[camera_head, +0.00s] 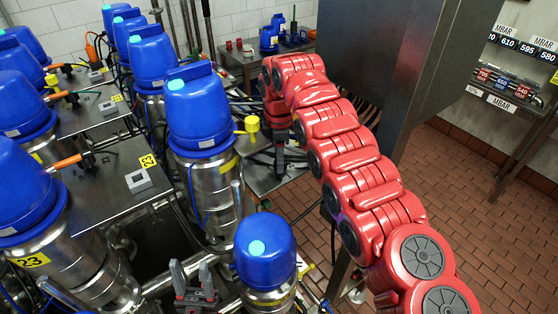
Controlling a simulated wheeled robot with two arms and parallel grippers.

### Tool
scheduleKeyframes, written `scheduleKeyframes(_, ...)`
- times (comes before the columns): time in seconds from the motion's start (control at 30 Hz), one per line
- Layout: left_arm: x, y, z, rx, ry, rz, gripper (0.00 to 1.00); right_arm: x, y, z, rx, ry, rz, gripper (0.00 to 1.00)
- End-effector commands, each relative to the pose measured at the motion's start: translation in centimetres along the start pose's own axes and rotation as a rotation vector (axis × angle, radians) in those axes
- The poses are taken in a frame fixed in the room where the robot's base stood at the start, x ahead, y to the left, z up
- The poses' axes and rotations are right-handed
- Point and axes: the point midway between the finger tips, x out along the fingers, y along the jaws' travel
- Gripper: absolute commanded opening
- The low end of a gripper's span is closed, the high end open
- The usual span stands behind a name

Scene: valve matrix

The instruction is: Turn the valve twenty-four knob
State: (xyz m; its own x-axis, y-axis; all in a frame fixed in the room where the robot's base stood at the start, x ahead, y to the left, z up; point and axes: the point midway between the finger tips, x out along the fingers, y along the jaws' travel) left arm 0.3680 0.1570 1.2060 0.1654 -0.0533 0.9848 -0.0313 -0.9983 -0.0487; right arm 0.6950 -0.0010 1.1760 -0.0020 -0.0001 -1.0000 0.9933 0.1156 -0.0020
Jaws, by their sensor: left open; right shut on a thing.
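My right arm comes in from the right as a red segmented arm and bends down at its far end. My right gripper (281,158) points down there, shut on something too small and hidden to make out. A yellow knob (251,126) sits just left of it, on the side of a large blue-capped steel valve (198,110). My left gripper (193,278) is at the bottom, fingers up and apart, empty, left of a nearer blue-capped valve (264,250).
Several blue-capped valves with orange handles (68,161) crowd the left over steel plates (110,185). A steel column (390,70) stands behind my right arm. A bench (255,58) is at the back. Brick-tiled floor (470,200) is open at right.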

Motion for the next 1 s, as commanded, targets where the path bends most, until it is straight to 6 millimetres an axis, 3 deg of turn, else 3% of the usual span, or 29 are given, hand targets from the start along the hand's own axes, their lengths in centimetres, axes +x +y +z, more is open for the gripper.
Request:
scheduleKeyframes(0.4, -0.26, 0.01, 0.05, 0.0, 0.0, 0.0, 0.5, -0.16, 0.04, 0.07, -0.222, -0.001, 0.005, 0.0)
scheduleKeyframes(1.0, -0.27, 0.01, 0.04, 0.0, 0.0, 0.0, 0.5, -0.23, 0.07, 0.08, -0.264, -0.001, 0.007, 0.0)
